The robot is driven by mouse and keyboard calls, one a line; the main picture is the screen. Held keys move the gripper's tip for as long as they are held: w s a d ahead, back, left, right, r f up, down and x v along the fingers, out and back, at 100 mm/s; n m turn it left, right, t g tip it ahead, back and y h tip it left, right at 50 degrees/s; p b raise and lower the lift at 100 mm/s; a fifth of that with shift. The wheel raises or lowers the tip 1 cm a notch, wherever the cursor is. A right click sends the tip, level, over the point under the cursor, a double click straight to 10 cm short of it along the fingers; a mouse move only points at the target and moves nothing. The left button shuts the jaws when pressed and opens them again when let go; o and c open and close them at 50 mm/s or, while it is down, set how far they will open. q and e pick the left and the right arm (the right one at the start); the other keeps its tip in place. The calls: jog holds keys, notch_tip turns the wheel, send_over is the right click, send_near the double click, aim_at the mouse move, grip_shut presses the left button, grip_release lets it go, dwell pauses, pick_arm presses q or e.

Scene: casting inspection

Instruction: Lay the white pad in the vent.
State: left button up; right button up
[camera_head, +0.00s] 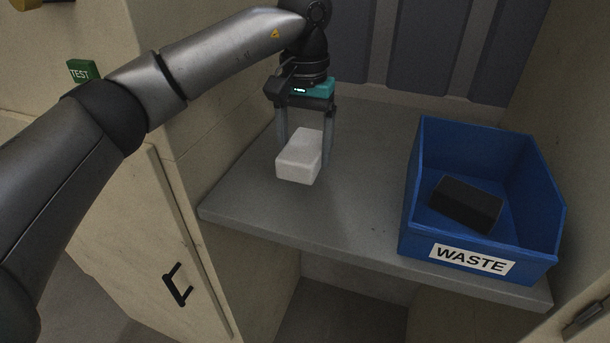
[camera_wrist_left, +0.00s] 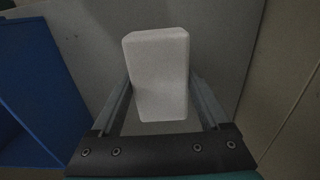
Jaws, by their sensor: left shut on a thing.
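The white pad (camera_head: 299,160) is a pale block held between the two fingers of my left gripper (camera_head: 306,140). It is over the left part of the grey shelf; I cannot tell whether its underside touches the shelf. In the left wrist view the white pad (camera_wrist_left: 159,75) sits between the fingers of the left gripper (camera_wrist_left: 160,95), with its long side pointing away from the wrist. No vent can be made out in either view. My right gripper is not in view.
A blue bin labelled WASTE (camera_head: 425,190) stands on the right of the grey shelf (camera_head: 350,220), with a black block (camera_head: 466,204) inside. The shelf between pad and bin is clear. A cabinet side wall (camera_head: 200,130) bounds the left, with a green TEST sign (camera_head: 83,70).

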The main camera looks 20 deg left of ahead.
aim_at(305, 190)
pick_arm(q)
jog(key=shift+f, duration=3.05)
jog(key=shift+f, duration=0.25)
jog(key=o, duration=1.2)
jog(key=shift+r, duration=0.1)
jog(key=shift+r, duration=0.1)
